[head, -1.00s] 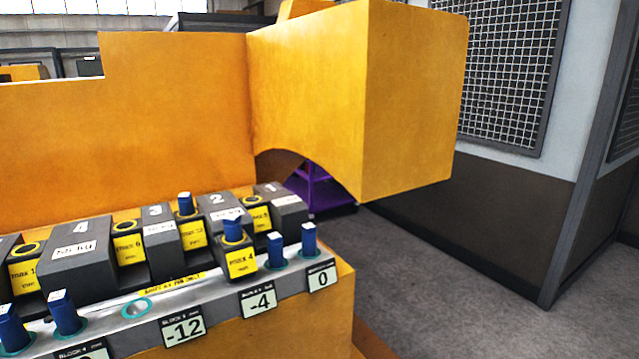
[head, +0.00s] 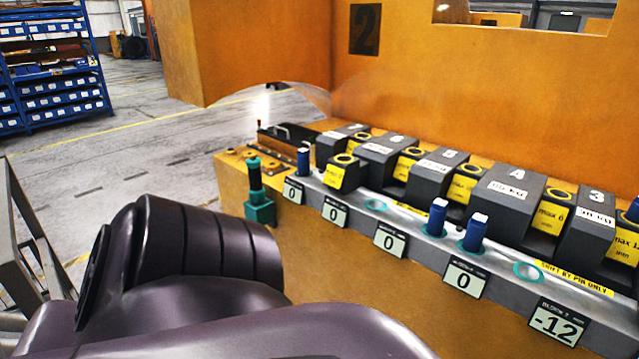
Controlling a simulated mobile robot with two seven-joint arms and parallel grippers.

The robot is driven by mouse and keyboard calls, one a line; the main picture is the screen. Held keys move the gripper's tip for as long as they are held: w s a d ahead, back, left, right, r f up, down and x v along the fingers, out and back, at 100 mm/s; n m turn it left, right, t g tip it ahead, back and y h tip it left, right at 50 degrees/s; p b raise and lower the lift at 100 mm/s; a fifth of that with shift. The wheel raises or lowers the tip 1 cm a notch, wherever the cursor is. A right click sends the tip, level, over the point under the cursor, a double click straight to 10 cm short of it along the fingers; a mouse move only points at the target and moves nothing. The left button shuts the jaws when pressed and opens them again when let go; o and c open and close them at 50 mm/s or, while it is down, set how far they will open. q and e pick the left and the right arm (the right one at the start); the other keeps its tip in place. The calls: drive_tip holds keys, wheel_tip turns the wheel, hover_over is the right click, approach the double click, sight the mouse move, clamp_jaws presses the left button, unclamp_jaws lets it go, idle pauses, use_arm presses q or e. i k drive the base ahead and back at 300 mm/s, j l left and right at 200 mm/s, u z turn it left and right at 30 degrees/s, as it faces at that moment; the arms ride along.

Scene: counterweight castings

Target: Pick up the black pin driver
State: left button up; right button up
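What looks like the black pin driver (head: 255,178) stands upright at the left end of the orange casting's ledge in the head view. It has a black grip with a teal top, and its lower end sits in a teal holder (head: 260,211). Part of my dark arm fills the lower left, below and in front of the holder. Neither of my grippers shows, so I cannot see their fingers or their distance from the driver.
Blue pins (head: 474,232) stand along the grey rail, with number plates (head: 389,240) below. Grey weight blocks (head: 507,195) line up behind, against the orange wall (head: 440,90). A blue shelf rack (head: 50,65) stands far left. The floor (head: 140,140) between is largely clear.

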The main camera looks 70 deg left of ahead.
sight(257, 190)
drive_tip(key=u, duration=2.7)
drive_tip(key=i+j+z, duration=0.25)
drive_tip(key=i, duration=0.2)
drive_tip(key=i+j+z, duration=0.2)
drive_tip(key=i+j, duration=0.15)
drive_tip(key=i, duration=0.05)
